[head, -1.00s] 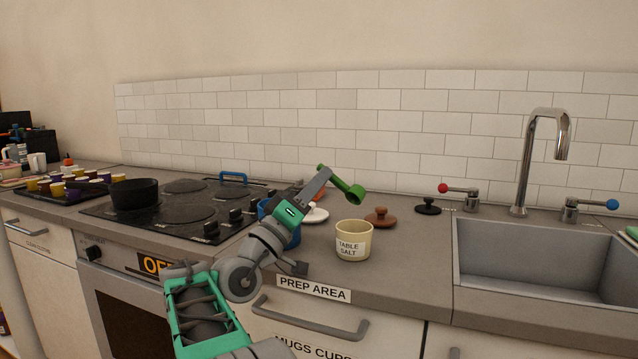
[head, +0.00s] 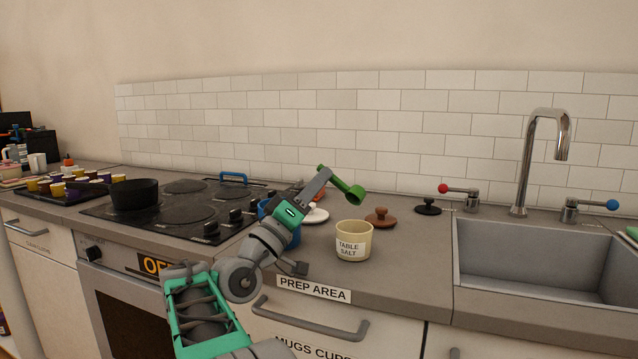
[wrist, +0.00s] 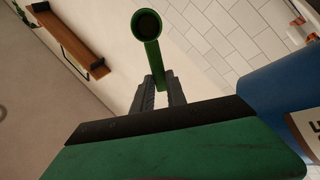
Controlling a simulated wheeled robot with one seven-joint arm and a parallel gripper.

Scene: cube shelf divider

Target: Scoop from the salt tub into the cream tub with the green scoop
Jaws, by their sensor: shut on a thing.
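My gripper (head: 320,181) is shut on the handle of the green scoop (head: 354,193). It holds the scoop in the air above the counter, above and behind the cream tub (head: 353,250). In the wrist view the scoop (wrist: 146,50) points away between the fingers, and its round bowl looks dark inside; I cannot tell whether it holds anything. The cream tub is open, stands upright and is labelled TABLE SALT. A blue tub (head: 295,240) stands behind my arm, mostly hidden. In the wrist view the blue tub (wrist: 275,85) is at the right, with part of a white label.
A white lid (head: 318,216), a brown lid (head: 380,217) and a black lid (head: 428,206) lie behind the tubs. The stove with a black pan (head: 135,194) is at left, the sink (head: 545,250) at right. The counter right of the cream tub is clear.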

